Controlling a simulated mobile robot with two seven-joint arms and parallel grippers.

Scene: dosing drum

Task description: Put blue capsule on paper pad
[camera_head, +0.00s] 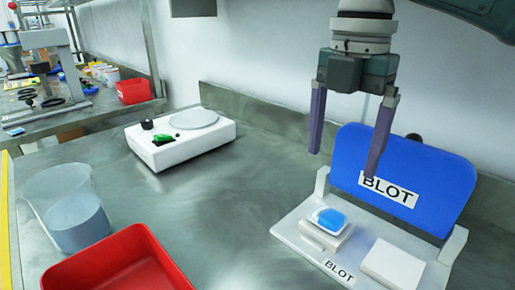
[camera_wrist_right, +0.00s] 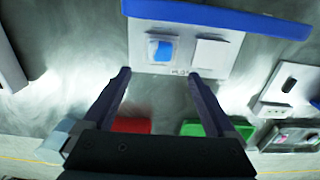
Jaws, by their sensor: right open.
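The blue capsule (camera_head: 331,218) lies on the left one of two white paper pads, on a white stand marked BLOT (camera_head: 305,236). Its pad (camera_head: 322,237) shows around the capsule's front edge. The second paper pad (camera_head: 392,264), to the right, is bare. In the right wrist view the capsule (camera_wrist_right: 160,49) also shows on its pad. My right gripper (camera_head: 344,163) is open and empty, fingers pointing down, above the stand and apart from the capsule. My left gripper is not in view.
A blue panel (camera_head: 410,165) rises behind the pads. A white scale (camera_head: 180,142) with a green item on it stands at the back. A glass beaker (camera_head: 70,215) with liquid and a red tray (camera_head: 120,265) are at the left. The bench middle is clear.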

